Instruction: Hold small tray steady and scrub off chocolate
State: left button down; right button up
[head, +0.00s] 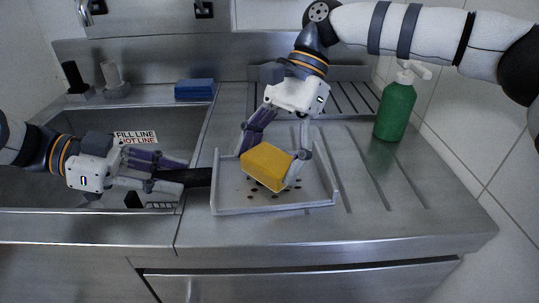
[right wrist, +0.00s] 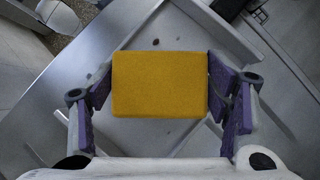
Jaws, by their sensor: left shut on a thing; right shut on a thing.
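The small metal tray (head: 322,200) lies on the steel drainboard just right of the sink, with dark chocolate specks (head: 299,184) on its floor. A dark handle (head: 190,177) extends from its left side. My left gripper (head: 180,172) is shut on this handle. My right gripper (head: 272,160) is shut on a yellow sponge (head: 265,167) and holds it over the tray, slightly tilted. The sponge (right wrist: 160,85) also shows between the fingers in the right wrist view. Whether it touches the tray floor is unclear, and it hides part of that floor.
A green pump bottle (head: 395,112) stands behind and right of the tray. A blue sponge (head: 194,89) rests on the sink's back rim. The sink basin (head: 95,120) lies to the left. The drainboard right of the tray (head: 420,190) is clear.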

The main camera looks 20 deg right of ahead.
jog(key=shift+r, duration=0.6)
dwell(0.8)
jog(key=o, duration=0.4)
jog(key=c, duration=0.6)
jog(key=shift+f, duration=0.1)
jog(key=shift+f, duration=0.7)
